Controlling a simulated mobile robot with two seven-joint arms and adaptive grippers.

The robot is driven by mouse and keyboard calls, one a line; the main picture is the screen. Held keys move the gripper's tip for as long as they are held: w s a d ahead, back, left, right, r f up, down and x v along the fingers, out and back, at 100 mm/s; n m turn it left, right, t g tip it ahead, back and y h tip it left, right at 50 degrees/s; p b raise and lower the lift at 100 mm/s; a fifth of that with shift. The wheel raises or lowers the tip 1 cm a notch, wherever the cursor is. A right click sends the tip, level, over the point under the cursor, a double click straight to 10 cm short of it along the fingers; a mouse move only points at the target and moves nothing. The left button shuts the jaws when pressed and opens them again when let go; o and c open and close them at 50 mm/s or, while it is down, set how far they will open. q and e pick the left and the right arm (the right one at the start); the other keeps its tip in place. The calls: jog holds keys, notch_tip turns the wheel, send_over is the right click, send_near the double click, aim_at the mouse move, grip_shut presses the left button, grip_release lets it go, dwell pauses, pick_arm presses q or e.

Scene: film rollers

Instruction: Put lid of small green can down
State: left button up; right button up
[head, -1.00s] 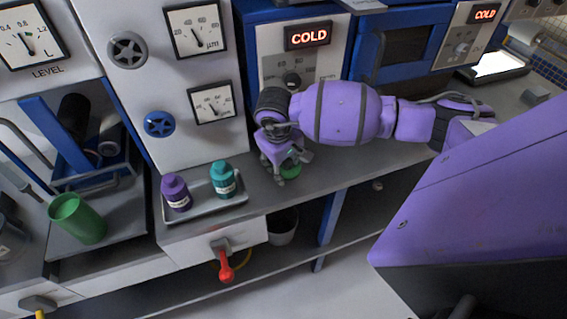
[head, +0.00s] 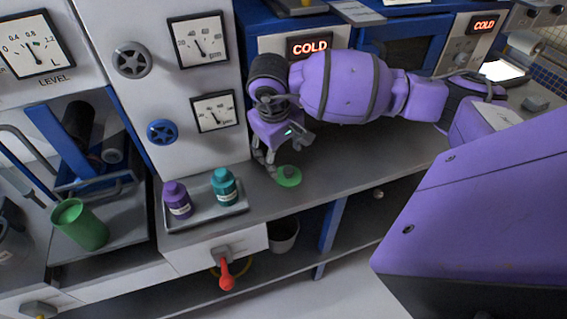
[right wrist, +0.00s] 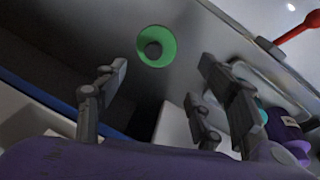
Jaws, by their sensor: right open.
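A round green lid (head: 288,176) with a dark knob lies flat on the grey counter, near its front edge. It also shows in the right wrist view (right wrist: 156,46), knob up. My right gripper (head: 284,154) is open and empty, just above and behind the lid, apart from it. In the right wrist view its fingers (right wrist: 164,75) are spread wide, with the lid beyond the tips. An open green can (head: 80,223) stands tilted in the picture at the left; I cannot tell whether the lid belongs to it. My left gripper is not in view.
A tray (head: 206,217) with a purple bottle (head: 177,200) and a teal bottle (head: 223,187) stands left of the lid. The counter right of the lid is clear.

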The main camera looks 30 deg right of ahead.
jog(key=s+a+f+m+g+y, duration=0.2)
jog(key=s+a+f+m+y, duration=0.25)
jog(key=a, duration=0.65)
jog(key=s+a+f+m+g+y, duration=0.1)
jog(key=s+a+m+g+y, duration=0.15)
jog(key=s+a+y, duration=0.65)
jog(key=a+r+m+t+y, duration=0.3)
jog(key=a+r+m+y, duration=0.2)
jog(key=a+m, duration=0.65)
jog(key=w+d+m+t, duration=0.25)
jog(key=m+t, duration=0.35)
jog(key=m, duration=0.4)
jog(key=w+d+m+t, duration=0.25)
jog(key=m+t, duration=0.35)
jog(key=m, duration=0.4)
jog(key=s+d+f+m+t+h, duration=0.35)
jog(key=d+f+m+h, duration=0.8)
jog(key=m, duration=0.75)
jog(key=s+d+f+m+g+h, duration=0.2)
jog(key=s+d+f+m+g, duration=0.1)
jog(key=s+f+m, duration=0.4)
jog(key=s+d+f+m+g+h, duration=0.2)
jog(key=s+d+f+m+g, duration=0.1)
jog(key=s+f+m, duration=0.5)
jog(key=shift+s+d+f+g+h, duration=0.2)
jog(key=shift+s+f+g+h, duration=0.3)
jog(key=shift+s, duration=0.6)
